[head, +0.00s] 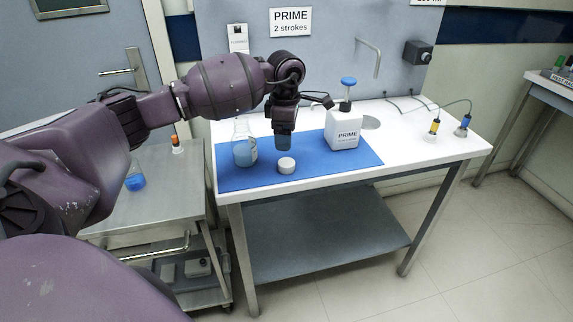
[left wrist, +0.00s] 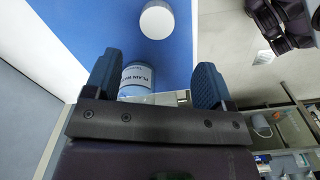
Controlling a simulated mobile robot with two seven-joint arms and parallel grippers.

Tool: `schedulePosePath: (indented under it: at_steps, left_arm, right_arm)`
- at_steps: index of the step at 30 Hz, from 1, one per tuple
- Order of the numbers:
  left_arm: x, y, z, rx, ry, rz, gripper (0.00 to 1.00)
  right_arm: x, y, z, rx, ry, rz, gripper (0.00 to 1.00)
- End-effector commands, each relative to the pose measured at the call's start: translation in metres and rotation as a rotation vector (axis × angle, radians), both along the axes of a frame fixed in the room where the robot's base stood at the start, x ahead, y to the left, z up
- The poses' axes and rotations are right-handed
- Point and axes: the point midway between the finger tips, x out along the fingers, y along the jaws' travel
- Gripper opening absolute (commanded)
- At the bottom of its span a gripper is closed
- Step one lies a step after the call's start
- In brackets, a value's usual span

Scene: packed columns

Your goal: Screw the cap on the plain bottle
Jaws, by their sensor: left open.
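My left gripper (head: 284,144) points down, open and empty, beside the bottle and just behind and above the cap in the picture. My right gripper is in neither view.
A white PRIME pump bottle (head: 344,129) with a blue top stands at the mat's right back. The blue mat (head: 335,162) is bare at its front right. A steel cart (head: 165,205) stands at left.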

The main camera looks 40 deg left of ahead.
Motion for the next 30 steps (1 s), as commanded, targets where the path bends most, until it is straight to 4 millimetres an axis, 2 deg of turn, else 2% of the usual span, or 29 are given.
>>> schedulePosePath:
  at_steps: [7,22,30]
  left_arm:
    - [0.000,0.000,-0.036,-0.001,0.002,0.001,0.77]
    - [0.001,-0.001,-0.047,-0.001,0.000,0.000,0.77]
    - [0.004,0.000,-0.081,-0.002,0.002,0.001,0.77]
  right_arm:
    - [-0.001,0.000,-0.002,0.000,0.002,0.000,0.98]
    - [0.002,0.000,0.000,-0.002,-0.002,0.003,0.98]
    - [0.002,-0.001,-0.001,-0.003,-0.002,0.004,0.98]
